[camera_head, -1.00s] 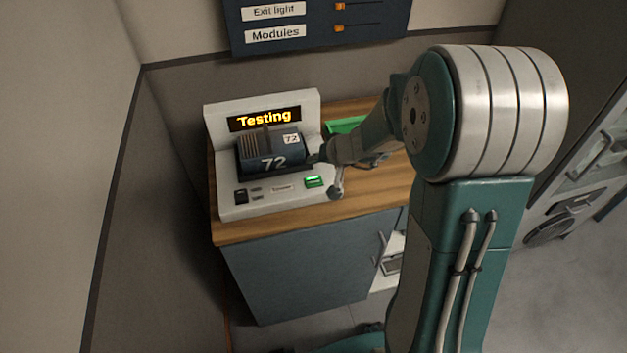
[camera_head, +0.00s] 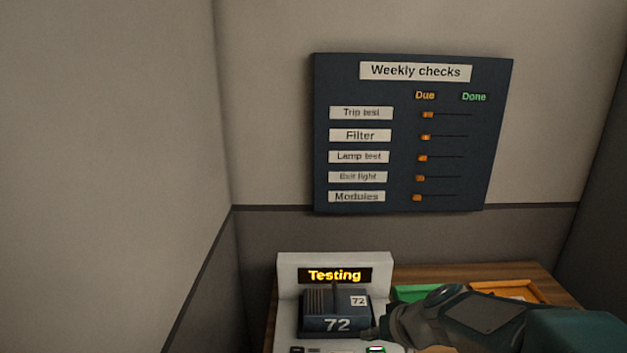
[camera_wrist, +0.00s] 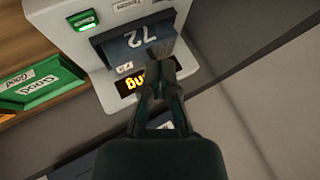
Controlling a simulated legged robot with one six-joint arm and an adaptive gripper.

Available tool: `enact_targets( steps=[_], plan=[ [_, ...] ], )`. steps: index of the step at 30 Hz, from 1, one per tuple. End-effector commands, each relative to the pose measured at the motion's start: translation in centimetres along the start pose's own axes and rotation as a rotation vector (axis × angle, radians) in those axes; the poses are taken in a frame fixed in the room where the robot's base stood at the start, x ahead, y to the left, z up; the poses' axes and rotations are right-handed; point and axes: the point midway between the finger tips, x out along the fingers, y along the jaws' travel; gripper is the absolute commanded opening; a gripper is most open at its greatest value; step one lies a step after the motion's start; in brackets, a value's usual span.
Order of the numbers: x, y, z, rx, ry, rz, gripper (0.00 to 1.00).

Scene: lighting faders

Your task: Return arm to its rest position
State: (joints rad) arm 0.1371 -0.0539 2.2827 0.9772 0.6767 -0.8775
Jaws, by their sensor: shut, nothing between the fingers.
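My gripper (camera_head: 368,336) is low in the head view, close to the right side of a dark module marked 72 (camera_head: 325,324). The module sits in a white tester (camera_head: 287,268) whose display (camera_head: 335,275) reads "Testing". In the wrist view my gripper (camera_wrist: 158,66) is shut and empty, its fingertips over the module (camera_wrist: 118,48) near its handle. I cannot tell whether they touch it. The fingers partly cover the display (camera_wrist: 128,84) there. Part of my arm runs off the lower right of the head view.
A green tray (camera_head: 408,292) and an orange tray (camera_head: 535,288) lie on the wooden counter (camera_head: 563,295) behind my arm. The green tray (camera_wrist: 45,92), labelled Good, also shows in the wrist view. A "Weekly checks" board (camera_head: 400,132) hangs on the wall, all sliders at the Due side.

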Motion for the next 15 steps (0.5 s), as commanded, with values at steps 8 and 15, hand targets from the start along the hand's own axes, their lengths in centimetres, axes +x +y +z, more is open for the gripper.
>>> enact_targets(
  steps=[8,15],
  plan=[
    [-6.7,-3.3,5.3,-0.086,-0.078,0.127,0.00],
    [-12.0,-3.0,9.8,-0.112,-0.081,0.320,0.00]
  ],
)
